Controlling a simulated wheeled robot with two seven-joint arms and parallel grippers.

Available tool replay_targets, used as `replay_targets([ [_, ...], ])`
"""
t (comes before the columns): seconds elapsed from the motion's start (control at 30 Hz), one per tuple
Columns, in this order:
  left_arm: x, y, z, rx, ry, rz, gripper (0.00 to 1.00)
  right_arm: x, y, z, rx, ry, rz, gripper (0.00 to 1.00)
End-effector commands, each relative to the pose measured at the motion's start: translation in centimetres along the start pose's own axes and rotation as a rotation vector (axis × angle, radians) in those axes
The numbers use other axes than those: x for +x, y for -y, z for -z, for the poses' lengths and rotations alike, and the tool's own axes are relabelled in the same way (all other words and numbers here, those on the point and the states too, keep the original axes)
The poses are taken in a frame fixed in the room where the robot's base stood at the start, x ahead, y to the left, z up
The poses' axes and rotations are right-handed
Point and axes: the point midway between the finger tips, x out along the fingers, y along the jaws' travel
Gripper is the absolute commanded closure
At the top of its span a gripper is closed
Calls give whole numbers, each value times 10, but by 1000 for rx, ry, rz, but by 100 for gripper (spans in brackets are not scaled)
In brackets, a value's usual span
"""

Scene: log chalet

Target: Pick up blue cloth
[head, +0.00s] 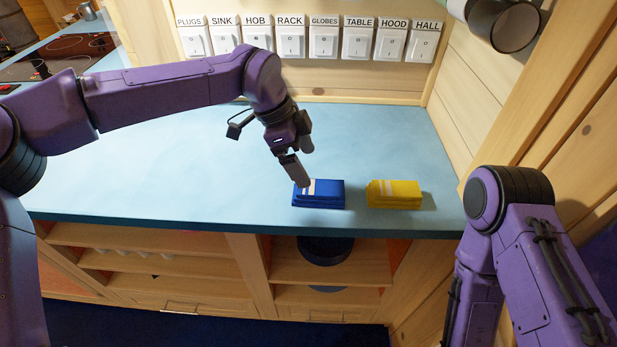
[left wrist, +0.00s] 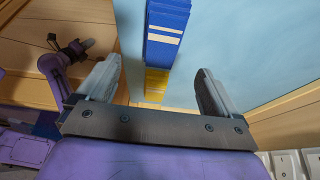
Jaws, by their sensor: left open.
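The blue cloth (head: 325,199) is a folded stack with pale stripes, lying near the front edge of the light blue counter. It also shows at the top middle of the left wrist view (left wrist: 168,22). My left gripper (head: 298,166) is open and empty, pointing down just above the cloth's back left part. In the left wrist view the cloth shows beyond the open fingers (left wrist: 158,72), apart from them. My right arm is at the right of the head view. My right gripper (left wrist: 76,48) shows small at the left of the wrist view; its jaws are too small to read.
A folded yellow cloth (head: 394,194) lies right of the blue one, with a small gap. Labelled white switches (head: 323,43) line the back wall. A wooden side wall bounds the counter (head: 200,165) at right. Open shelves (head: 160,262) are below. The counter's left middle is clear.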

Motion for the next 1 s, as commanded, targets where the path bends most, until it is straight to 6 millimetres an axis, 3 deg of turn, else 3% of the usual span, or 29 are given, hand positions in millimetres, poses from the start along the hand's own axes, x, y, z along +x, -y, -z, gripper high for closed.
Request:
replay_targets([
  [0.1, 22, -1, -3, -5, 2, -5, 6, -7, -1, 2, 0, 1, -1, 100],
  [0.33, 49, 1, -7, -14, 2, 0, 6, -17, -2, 7, 0, 1, -1, 100],
  [0.53, 85, 5, -6, -13, 2, 0, 6, -29, -3, 12, 0, 0, 0, 100],
  [0.8, 94, 5, -6, -11, 1, 2, 6, -29, -3, 12, 0, 0, -1, 100],
  [0.83, 94, 5, -6, -11, 1, 2, 10, -29, -3, 12, 0, 0, -1, 100],
  [1.0, 94, 5, -5, -11, 1, 2, 61, -29, -3, 12, 0, 0, -1, 100],
])
